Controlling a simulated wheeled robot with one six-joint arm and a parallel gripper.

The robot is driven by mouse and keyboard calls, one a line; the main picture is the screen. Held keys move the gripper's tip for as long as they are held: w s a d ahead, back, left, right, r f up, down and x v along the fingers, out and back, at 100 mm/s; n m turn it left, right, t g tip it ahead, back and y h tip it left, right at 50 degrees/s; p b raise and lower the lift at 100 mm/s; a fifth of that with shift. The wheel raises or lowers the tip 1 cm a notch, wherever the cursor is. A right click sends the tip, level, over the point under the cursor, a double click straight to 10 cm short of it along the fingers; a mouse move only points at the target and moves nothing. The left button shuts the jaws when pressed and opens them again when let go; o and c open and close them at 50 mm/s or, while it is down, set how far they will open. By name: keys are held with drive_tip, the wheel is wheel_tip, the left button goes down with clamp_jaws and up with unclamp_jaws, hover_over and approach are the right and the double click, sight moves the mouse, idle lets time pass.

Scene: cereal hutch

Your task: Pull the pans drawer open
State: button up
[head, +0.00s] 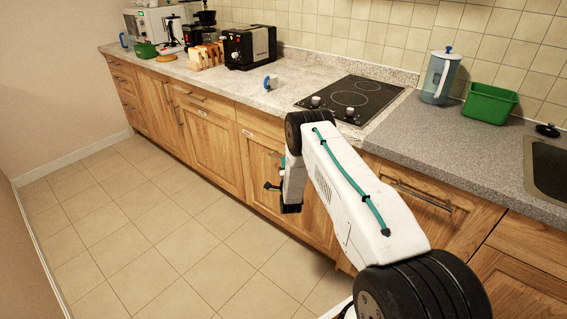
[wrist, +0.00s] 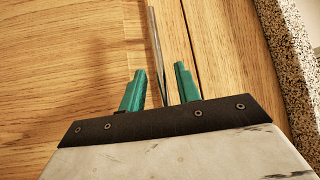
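A wooden drawer front (wrist: 95,45) with a slim metal bar handle (wrist: 157,45) fills much of the wrist view. My gripper (wrist: 161,78) has its two green fingers apart, with the handle running between them. Gaps show on both sides of the bar, so I see no clear grip. In the head view my gripper (head: 272,187) is at the cabinet fronts below the cooktop, partly hidden by my arm. A wooden front (head: 258,165) with a small label shows beside it; the label is unreadable. The front looks closed.
The stone worktop edge (wrist: 292,70) lies close on the right in the wrist view. Above are the cooktop (head: 352,98), a jug (head: 440,78) and a green bin (head: 489,103). The tiled floor (head: 150,235) before the cabinets is clear.

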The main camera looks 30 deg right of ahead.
drive_tip(key=shift+x, duration=1.25)
clamp_jaws()
